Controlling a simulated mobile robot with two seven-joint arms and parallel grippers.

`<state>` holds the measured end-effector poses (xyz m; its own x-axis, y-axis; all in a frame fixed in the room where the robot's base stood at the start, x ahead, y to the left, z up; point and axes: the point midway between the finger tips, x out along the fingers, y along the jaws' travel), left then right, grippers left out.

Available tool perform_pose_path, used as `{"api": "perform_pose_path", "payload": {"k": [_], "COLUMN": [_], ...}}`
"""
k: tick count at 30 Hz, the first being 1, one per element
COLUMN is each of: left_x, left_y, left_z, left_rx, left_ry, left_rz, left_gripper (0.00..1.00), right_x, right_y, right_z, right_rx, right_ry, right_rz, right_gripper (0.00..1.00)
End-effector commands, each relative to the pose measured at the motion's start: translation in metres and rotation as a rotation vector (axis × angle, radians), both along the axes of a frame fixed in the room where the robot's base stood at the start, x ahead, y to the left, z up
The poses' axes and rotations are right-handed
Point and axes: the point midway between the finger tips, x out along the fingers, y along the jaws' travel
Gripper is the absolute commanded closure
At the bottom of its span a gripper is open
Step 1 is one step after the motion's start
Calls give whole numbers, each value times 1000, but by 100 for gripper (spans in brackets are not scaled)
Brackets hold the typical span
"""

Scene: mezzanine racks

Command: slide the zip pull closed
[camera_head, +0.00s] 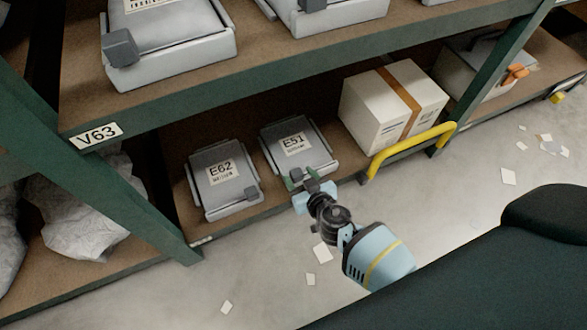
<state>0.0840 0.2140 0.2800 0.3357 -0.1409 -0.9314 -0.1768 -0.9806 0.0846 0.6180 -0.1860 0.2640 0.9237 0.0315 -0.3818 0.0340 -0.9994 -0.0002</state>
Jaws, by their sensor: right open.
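Two grey cases with label cards lie on the lower shelf, E62 (219,170) on the left and E51 (293,139) on the right. A small grey block, which looks like a zip pull, sits at the near right corner of E62 (252,193). My right gripper (301,178) is at the near edge of E51, its green-tipped fingers apart. A grey block like E51's pull (296,174) shows between or just behind the fingers. I cannot tell whether they touch it. The fingers hide part of that corner. My left gripper is not in view.
The upper shelf (290,62) overhangs the cases and holds more grey cases. A green post with a V63 tag (96,136) stands at the left. A carton (393,106) and a yellow rail (412,146) are right of E51. Paper scraps litter the floor.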

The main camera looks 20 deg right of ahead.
Motion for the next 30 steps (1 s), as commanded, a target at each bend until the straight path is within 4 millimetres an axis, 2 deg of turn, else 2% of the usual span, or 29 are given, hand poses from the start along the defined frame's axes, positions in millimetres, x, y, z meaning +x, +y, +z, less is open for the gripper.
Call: {"api": "perform_pose_path", "payload": {"k": [3,9,21,30], "left_x": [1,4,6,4], "left_y": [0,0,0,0], "left_z": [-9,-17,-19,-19], "left_rx": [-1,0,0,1], "left_ry": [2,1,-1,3], "left_rz": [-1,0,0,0], "left_gripper": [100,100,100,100], "right_x": [17,36,42,42], "right_y": [1,1,2,2], "right_z": [-10,-17,-18,-18], "right_rx": [-2,-2,0,0], "right_ry": [1,1,1,1], "right_rz": [1,1,0,0], "right_gripper": [47,47,49,88]}}
